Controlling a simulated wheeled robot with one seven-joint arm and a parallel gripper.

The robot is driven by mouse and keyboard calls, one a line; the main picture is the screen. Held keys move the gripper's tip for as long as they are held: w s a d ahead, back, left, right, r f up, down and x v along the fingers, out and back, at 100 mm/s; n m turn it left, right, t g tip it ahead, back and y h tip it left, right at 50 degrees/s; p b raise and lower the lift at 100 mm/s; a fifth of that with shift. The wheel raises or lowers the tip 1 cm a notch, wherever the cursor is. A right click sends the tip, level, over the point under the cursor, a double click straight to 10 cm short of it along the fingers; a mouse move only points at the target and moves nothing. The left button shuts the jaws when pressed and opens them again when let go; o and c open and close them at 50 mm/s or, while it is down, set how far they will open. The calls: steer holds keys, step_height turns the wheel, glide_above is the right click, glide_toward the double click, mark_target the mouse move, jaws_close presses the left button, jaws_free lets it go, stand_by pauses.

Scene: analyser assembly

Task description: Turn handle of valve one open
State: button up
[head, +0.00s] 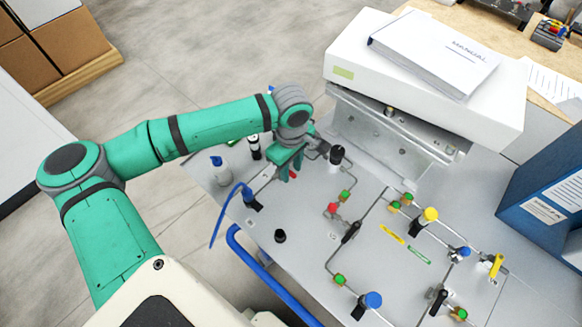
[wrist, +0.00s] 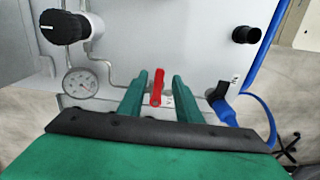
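The valve handle is a small red lever (wrist: 157,87) on the grey panel. In the wrist view it stands between the two green fingers of my gripper (wrist: 158,85), with gaps visible on both sides. The fingers are apart, so my gripper is open around the lever without visibly gripping it. In the head view my gripper (head: 288,172) is over the upper left of the panel, and a bit of the red lever (head: 293,176) shows beside a fingertip. The valve body under the lever is mostly hidden.
A black knob (wrist: 62,27) and a round gauge (wrist: 80,82) lie left of the fingers. A blue hose (head: 232,200) with its fitting is close by. The panel (head: 300,265) carries several other valves and pipes. A white box (head: 350,55) bearing a manual stands behind.

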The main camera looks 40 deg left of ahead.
steer(key=shift+w+d, duration=0.1)
jaws_close()
steer(key=n, duration=0.2)
steer(key=w+n, duration=0.1)
steer(key=shift+w+n, duration=0.25)
steer(key=shift+n, duration=0.15)
steer(key=n, duration=0.1)
steer(key=w+n, duration=0.1)
steer(key=n, duration=0.1)
steer(key=a+n, duration=0.1)
steer(key=shift+w, duration=0.3)
steer(key=n, duration=0.2)
steer(key=w+a+n, duration=0.1)
steer(key=n, duration=0.3)
steer(key=shift+w+a, duration=0.2)
steer(key=shift+a, duration=0.2)
steer(key=shift+w+a+n, duration=0.1)
steer(key=shift+a+n, duration=0.3)
steer(key=shift+n, duration=0.6)
steer(key=shift+w+a+n, duration=0.1)
steer(key=shift+a+n, duration=0.3)
steer(key=shift+n, duration=0.6)
